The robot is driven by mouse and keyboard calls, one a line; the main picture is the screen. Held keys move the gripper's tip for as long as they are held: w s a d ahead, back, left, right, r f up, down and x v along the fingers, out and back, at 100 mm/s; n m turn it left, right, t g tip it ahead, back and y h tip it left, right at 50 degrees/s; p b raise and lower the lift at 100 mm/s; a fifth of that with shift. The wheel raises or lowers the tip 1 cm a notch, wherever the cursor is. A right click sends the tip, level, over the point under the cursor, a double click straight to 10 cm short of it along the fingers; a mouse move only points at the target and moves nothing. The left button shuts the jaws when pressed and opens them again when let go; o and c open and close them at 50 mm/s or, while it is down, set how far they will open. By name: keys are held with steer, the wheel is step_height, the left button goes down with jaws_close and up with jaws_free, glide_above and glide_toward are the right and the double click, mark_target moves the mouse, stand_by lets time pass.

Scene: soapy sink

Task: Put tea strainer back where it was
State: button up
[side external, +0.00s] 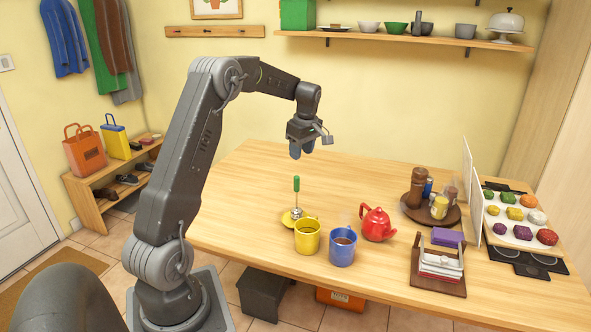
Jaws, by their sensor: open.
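The tea strainer (296,184) appears to be the upright thing with a green handle and a metal lower part. It stands on or in a small yellow dish (287,220), behind a yellow mug (307,238). The strainer's lower end is too small to make out clearly. A blue mug (342,249) with dark liquid stands to the right of the yellow mug, and a red teapot (377,226) is further right. My gripper (302,150) is open and empty, pointing down above the table, higher than the strainer's handle and apart from it.
A round tray (449,220) with shakers and bottles stands right of the teapot. A wooden holder (425,282) with packets is at the front right. A white tray (503,233) of colourful food pieces lies far right. The table's left and back areas (245,190) are clear.

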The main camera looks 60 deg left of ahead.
steer(key=s+d+r+m+t, duration=0.15)
steer(key=d+r+m, duration=0.35)
steer(key=d, duration=0.5)
steer(key=s+d+r+m+t, duration=0.1)
steer(key=s+d+r+m, duration=0.3)
steer(key=d, duration=0.6)
steer(key=s+d+m+t+h, duration=0.1)
steer(key=s+d+m+t, duration=0.2)
steer(key=s+d+m, duration=1)
steer(key=s+d, duration=0.2)
steer(key=shift+s+d+f+t+h, duration=0.15)
steer(key=shift+s+d+t+h, duration=0.1)
steer(key=shift+d+t+h, duration=0.1)
